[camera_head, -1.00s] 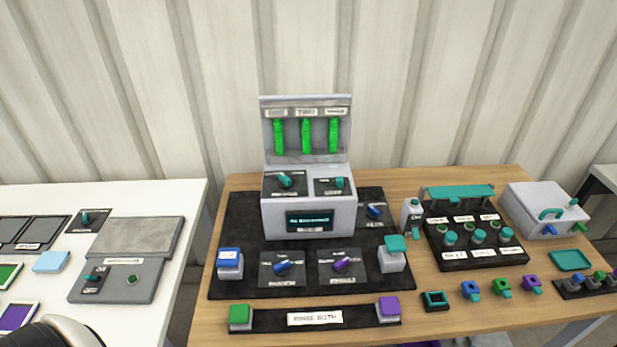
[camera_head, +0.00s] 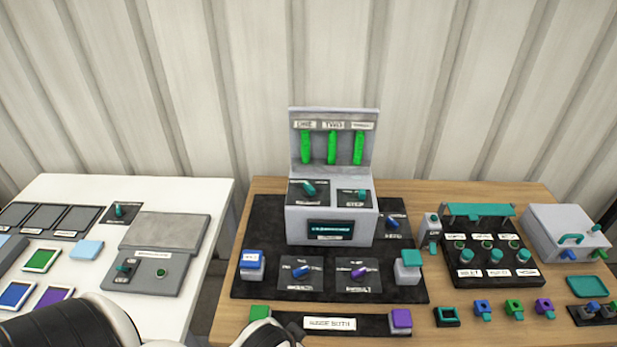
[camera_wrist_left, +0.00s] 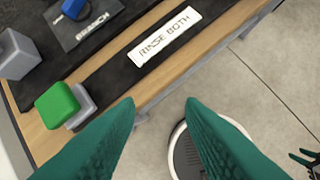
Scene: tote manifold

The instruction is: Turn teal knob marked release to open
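Several teal knobs show in the head view, and their labels are too small to read, so I cannot tell which is marked release. One teal knob (camera_head: 308,188) is on the left of the grey console's sloped top, and another teal knob (camera_head: 361,194) is on its right. On the white table are a teal knob (camera_head: 118,211) on a small black plate and a teal knob (camera_head: 123,268) on a grey box. My left gripper (camera_wrist_left: 160,106) is open and empty near the wooden table's front edge, touching no knob. A small dark and teal part at the wrist view's right edge may be my right gripper.
The wooden table (camera_head: 420,330) holds a green button (camera_wrist_left: 57,105), a "RINSE BOTH" strip (camera_wrist_left: 165,38), a purple button (camera_head: 401,319), blue and purple knobs, a rack and a grey box (camera_head: 565,232). A gap separates it from the white table (camera_head: 205,240).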

